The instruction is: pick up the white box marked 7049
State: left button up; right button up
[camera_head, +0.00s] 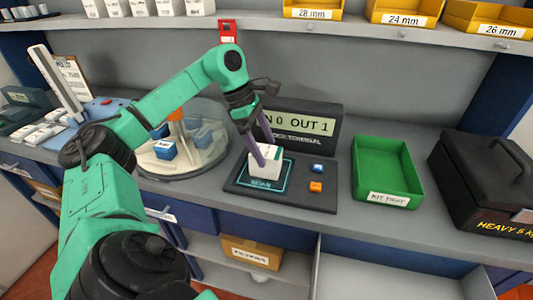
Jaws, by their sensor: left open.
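My right gripper is out of view.
A green kit tray (385,170) and a black heavy case (480,180) stand to the right.

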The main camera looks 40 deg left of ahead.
aim_at(270, 161)
pick_arm(q)
jog(key=x, duration=0.4)
jog(key=shift+s+d+f, duration=0.2)
jog(key=shift+w+f, duration=0.1)
jog(key=shift+f, duration=0.2)
grip_shut()
jog(key=shift+r, duration=0.15)
